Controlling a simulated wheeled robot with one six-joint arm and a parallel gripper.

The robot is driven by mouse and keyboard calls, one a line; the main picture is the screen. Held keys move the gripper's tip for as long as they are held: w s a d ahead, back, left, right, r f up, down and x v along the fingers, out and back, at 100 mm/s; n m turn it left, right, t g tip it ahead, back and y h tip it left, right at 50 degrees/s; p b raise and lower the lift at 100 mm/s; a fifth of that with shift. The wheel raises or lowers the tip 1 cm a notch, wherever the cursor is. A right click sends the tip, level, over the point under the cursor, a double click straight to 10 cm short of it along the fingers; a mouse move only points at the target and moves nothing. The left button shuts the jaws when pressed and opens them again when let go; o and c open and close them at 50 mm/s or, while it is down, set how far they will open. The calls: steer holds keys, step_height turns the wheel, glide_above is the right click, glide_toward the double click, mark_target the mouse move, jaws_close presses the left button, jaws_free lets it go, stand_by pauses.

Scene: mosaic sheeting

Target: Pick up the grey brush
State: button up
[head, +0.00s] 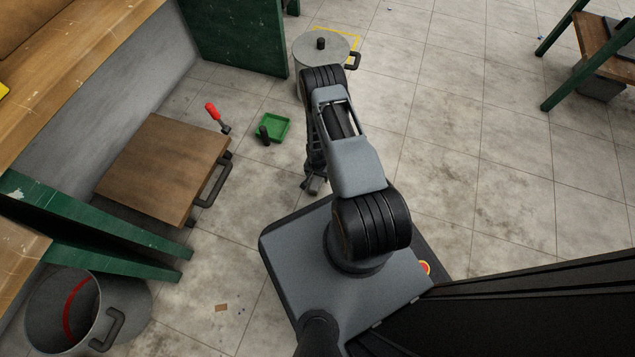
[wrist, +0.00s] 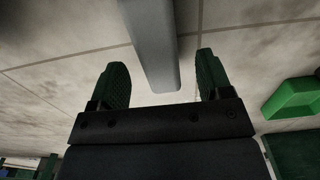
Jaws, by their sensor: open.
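A long smooth grey piece (wrist: 152,40), which looks like the grey brush or its handle, comes down from the top edge in the wrist view. Its near end lies between the fingers of my gripper (wrist: 161,75), with a gap to the finger on each side. My gripper is open and holds nothing. In the head view my gripper (head: 313,185) is low over the tiled floor, just beyond the front of my base. I cannot make out the brush in the head view; my arm may hide it.
A green tray (head: 281,124) stands left of my gripper, with a dark upright piece (head: 264,135) at it. A wooden-topped box (head: 163,165) with a red-handled tool (head: 212,112) stands further left. A lidded metal pot (head: 318,47) is beyond. Floor to the right is clear.

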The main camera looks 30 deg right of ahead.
steer(key=shift+f+b, duration=0.5)
steer(key=shift+f, duration=0.9)
